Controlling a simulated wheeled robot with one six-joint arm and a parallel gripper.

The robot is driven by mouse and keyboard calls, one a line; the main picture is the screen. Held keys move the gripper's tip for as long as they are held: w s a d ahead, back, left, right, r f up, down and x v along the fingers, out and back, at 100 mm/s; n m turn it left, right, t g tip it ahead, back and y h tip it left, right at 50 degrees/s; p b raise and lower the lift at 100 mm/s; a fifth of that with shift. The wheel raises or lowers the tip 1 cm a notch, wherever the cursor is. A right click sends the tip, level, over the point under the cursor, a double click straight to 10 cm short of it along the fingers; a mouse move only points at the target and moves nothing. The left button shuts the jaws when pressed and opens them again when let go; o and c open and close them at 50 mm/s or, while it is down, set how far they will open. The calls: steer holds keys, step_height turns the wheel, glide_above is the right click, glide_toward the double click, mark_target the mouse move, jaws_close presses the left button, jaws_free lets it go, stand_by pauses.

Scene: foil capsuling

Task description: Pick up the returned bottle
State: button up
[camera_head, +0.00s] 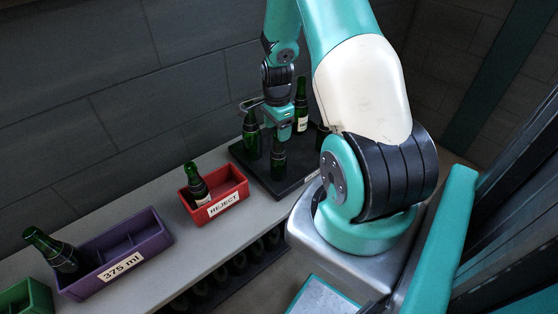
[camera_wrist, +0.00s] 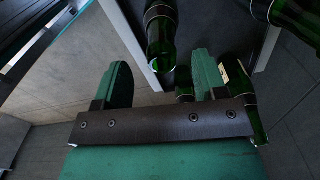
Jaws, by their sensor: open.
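Several dark green bottles stand on a black tray (camera_head: 240,150) at the back of the bench. One is at the front (camera_head: 278,160), one at the left (camera_head: 252,138), and a labelled one stands behind (camera_head: 301,105). I cannot tell which is the returned bottle. My gripper (camera_head: 283,130) is over the tray, close to the front bottle. In the wrist view my gripper (camera_wrist: 162,72) has its two fingers apart and empty. A bottle (camera_wrist: 160,45) shows ahead of the gap between them, and others show beside the right finger, partly hidden.
A red REJECT box (camera_head: 230,200) holds one bottle (camera_head: 196,184). A purple 375 ml box (camera_head: 125,262) holds a tilted bottle (camera_head: 55,250). A green box (camera_head: 25,298) is at the lower left. The grey bench (camera_head: 185,235) is bare between the boxes.

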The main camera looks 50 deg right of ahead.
glide_above(278, 156)
steer(key=w+d, duration=0.1)
steer(key=d, duration=0.1)
step_height(278, 156, down, 5)
steer(key=shift+w, duration=0.1)
jaws_close()
